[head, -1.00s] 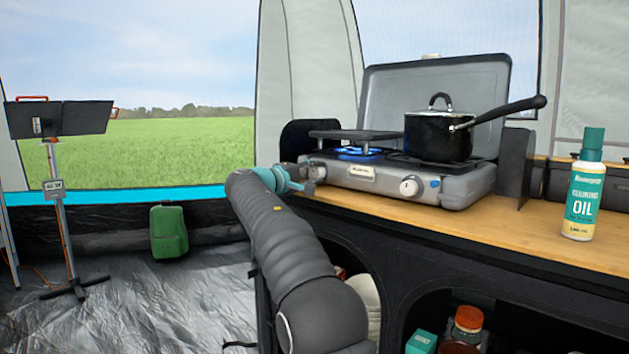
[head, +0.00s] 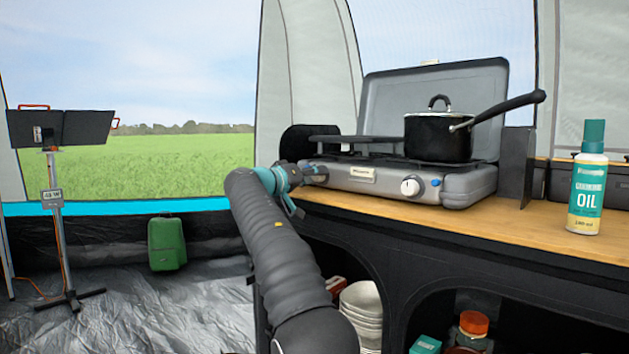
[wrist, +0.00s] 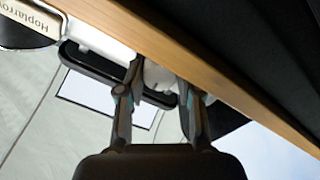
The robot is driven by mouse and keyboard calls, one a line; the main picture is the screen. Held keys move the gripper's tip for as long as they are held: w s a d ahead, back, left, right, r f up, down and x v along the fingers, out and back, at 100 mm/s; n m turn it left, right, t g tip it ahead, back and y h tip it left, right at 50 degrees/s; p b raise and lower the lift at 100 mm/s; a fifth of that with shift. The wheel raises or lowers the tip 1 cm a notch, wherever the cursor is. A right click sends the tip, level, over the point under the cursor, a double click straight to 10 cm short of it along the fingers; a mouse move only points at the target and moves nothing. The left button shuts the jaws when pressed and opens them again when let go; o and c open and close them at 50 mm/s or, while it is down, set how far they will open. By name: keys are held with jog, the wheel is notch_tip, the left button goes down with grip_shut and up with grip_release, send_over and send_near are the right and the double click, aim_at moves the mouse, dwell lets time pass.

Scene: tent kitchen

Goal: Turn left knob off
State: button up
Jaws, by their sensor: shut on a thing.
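A grey camping stove (head: 458,190) with an open lid stands on the wooden counter. My gripper (head: 310,174) is at the left end of its front panel, shut on the left knob. The gripper mostly hides this knob in the head view. In the wrist view the two fingers (wrist: 158,95) stand on either side of a pale part (wrist: 155,75) at the stove front, which I take to be the knob. No flame shows at the left burner (head: 352,142). The white right knob (head: 410,187) is uncovered.
A black lidded pot (head: 437,137) sits on the right burner, its handle pointing right. An oil bottle (head: 587,185) stands on the counter (head: 500,226) at the right. Below are open shelves with stacked bowls (head: 362,310).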

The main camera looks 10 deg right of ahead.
jog(key=shift+m, duration=0.5)
jog(key=o, duration=1.2)
jog(key=shift+c, duration=0.2)
jog(key=v, duration=1.2)
jog(key=shift+w, duration=0.1)
